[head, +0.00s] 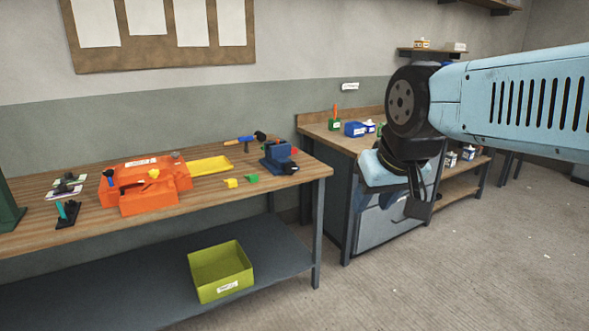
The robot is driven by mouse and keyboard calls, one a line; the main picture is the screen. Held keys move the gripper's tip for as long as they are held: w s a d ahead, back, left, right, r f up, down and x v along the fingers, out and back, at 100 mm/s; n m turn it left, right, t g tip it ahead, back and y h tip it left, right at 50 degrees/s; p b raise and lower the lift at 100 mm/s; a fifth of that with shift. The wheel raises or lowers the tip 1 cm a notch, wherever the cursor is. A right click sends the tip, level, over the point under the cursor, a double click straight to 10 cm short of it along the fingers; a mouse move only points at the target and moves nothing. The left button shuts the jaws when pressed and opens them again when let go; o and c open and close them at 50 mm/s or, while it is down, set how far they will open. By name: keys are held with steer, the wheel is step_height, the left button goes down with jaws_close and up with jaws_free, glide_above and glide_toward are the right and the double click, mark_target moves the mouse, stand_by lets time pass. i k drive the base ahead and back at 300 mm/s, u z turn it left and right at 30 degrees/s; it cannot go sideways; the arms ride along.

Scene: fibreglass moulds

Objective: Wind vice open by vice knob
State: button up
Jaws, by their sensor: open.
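The vice (277,156) is a small dark blue block near the right end of the wooden workbench. A black part that looks like the vice knob (291,169) is at its front right, low down. How far apart the vice jaws are is too small to tell. My gripper (412,205) hangs from my light blue arm to the right of the bench, in front of the grey cabinet. It is open, well apart from the vice and touching nothing that I can see. Its fingertips are dark and partly blurred into the background.
An orange mould (150,188), a yellow tray (208,166), small yellow and green blocks (231,183) and a hammer (246,138) share the workbench (290,188). A yellow-green bin (220,270) stands on its lower shelf. A second bench (335,133) stands behind right. The floor in front is clear.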

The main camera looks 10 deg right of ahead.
mark_target(290, 167)
steer(key=z, duration=0.1)
steer(key=i, duration=1)
steer(key=u, duration=0.1)
